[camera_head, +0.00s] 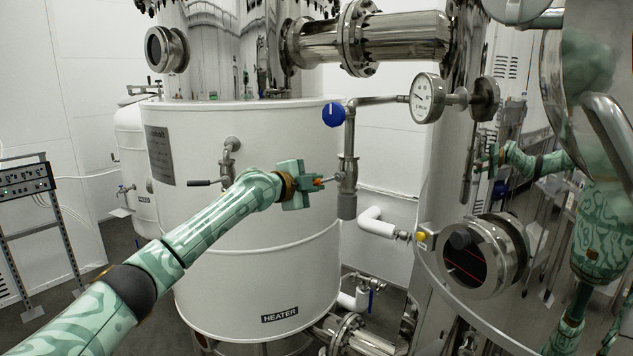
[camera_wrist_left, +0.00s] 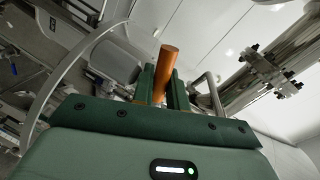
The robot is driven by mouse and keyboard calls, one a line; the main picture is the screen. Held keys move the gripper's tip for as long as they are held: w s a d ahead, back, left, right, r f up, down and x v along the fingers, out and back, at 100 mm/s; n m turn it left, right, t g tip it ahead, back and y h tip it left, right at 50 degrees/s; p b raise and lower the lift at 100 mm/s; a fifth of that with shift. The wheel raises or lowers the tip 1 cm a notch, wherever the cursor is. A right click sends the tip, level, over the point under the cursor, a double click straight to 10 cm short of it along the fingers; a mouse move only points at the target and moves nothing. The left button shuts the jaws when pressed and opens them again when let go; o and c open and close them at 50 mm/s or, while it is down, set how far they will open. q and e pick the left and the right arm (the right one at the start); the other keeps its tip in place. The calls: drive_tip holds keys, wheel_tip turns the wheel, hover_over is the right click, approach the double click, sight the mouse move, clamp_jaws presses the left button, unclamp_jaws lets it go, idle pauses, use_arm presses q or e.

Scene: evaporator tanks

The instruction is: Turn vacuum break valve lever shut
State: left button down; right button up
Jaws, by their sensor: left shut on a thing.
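The vacuum break valve (camera_head: 348,172) is a steel fitting on a vertical pipe in front of the white heater tank's right edge. Its lever (camera_head: 319,182) has an orange grip and points left from the valve, toward my gripper. My left gripper (camera_head: 314,183) is shut on this lever. In the left wrist view the orange lever (camera_wrist_left: 168,60) stands between the two dark green fingers (camera_wrist_left: 161,85), its end sticking out above them. Part of the lever is hidden by the fingers. My right gripper does not show directly.
The white heater tank (camera_head: 260,270) stands close behind my left arm. A dark-handled lever (camera_head: 203,183) juts from its front. A blue knob (camera_head: 333,116) and a pressure gauge (camera_head: 427,98) are above the valve. A shiny steel vessel (camera_head: 570,110) at right mirrors the room.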

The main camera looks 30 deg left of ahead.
use_arm(q)
drive_tip(key=shift+a+r+m+y+p, duration=0.2)
drive_tip(key=shift+r+m+y+p, duration=0.1)
drive_tip(key=shift+r+m+p, duration=0.85)
drive_tip(key=shift+m+p, duration=0.45)
drive_tip(key=shift+p, duration=0.25)
drive_tip(key=c, duration=1.5)
unclamp_jaws()
drive_tip(key=shift+o, duration=0.2)
drive_tip(key=shift+d, duration=0.1)
